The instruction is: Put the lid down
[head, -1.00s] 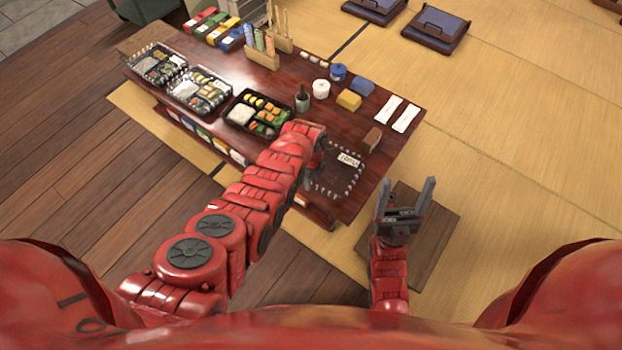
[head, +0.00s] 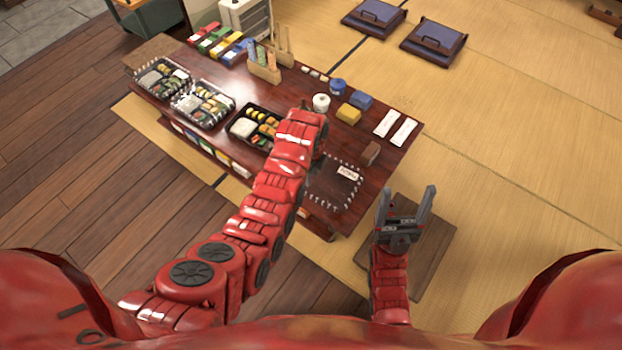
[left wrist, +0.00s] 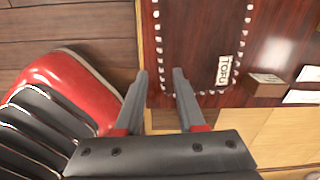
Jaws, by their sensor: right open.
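The clear lid (head: 318,206) has a toothed whitish rim and a white TOFU label. It appears to lie flat on the dark table near its front right corner, right of the open lunch box (head: 243,128). It also shows in the left wrist view (left wrist: 195,92), its left edge seen beyond the gap between the fingers. My left gripper (left wrist: 160,72) is open with nothing visible between its fingers; in the head view its fingers are mostly hidden by its arm. My right gripper (head: 408,190) is open and empty, over a wooden board (head: 432,262) beside the table.
Two covered lunch boxes (head: 203,122) stand on the left of the table. A brown block (head: 370,153), white packets (head: 403,132), yellow and blue blocks and small jars stand behind the lid. A dark bottle is mostly hidden by my left arm. Open tatami lies to the right.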

